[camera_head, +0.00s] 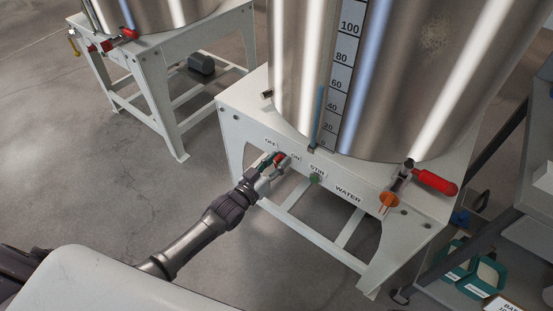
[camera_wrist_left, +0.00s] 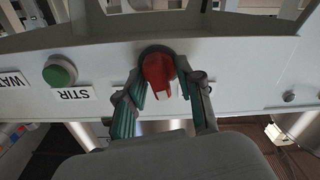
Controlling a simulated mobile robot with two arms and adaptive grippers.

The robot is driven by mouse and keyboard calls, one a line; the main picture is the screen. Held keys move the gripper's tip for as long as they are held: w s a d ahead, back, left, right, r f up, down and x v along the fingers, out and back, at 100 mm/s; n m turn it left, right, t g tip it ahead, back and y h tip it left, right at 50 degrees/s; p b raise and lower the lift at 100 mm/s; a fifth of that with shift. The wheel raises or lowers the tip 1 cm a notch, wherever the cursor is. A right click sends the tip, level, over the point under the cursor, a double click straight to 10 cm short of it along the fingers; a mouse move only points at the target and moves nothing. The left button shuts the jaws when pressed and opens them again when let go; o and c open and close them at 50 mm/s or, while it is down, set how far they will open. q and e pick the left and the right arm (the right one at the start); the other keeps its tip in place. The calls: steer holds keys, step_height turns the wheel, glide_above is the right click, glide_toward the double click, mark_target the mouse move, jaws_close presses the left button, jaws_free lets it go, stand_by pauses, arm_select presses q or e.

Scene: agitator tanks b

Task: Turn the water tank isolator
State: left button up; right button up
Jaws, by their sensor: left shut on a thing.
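The water tank (camera_head: 405,85) is a large steel cylinder on a white stand labelled WATER. Its isolator (camera_wrist_left: 158,74) is a red rotary knob on the stand's front panel, between OFF and ON labels. In the head view the knob (camera_head: 279,159) is partly covered by my left gripper (camera_head: 270,165). In the left wrist view the green-padded fingers of my left gripper (camera_wrist_left: 163,95) stand on both sides of the red knob, shut on it. The knob's exact angle against the labels is hard to read. My right gripper is not in view.
A green STIR button (camera_head: 315,179) sits right of the knob. A red-handled valve (camera_head: 434,181) with an orange part is at the stand's right. Another tank stand (camera_head: 164,85) is at the upper left. Teal containers (camera_head: 454,262) sit on a shelf at right. Floor at left is clear.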

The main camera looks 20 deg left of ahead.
arm_select(q)
steer(key=m, duration=0.3)
steer(key=shift+s+d+p, duration=0.1)
steer(key=shift+p, duration=0.2)
steer(key=m, duration=0.3)
steer(key=shift+m, duration=0.3)
steer(key=shift+d+m+p, duration=0.1)
steer(key=shift+m+p, duration=0.2)
steer(key=shift+m, duration=0.5)
steer(key=m, duration=0.2)
steer(key=shift+f+m, duration=0.1)
steer(key=shift+m, duration=0.6)
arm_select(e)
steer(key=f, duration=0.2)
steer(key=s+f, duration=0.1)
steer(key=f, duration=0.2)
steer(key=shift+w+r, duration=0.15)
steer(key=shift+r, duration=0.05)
arm_select(q)
steer(key=o, duration=0.8)
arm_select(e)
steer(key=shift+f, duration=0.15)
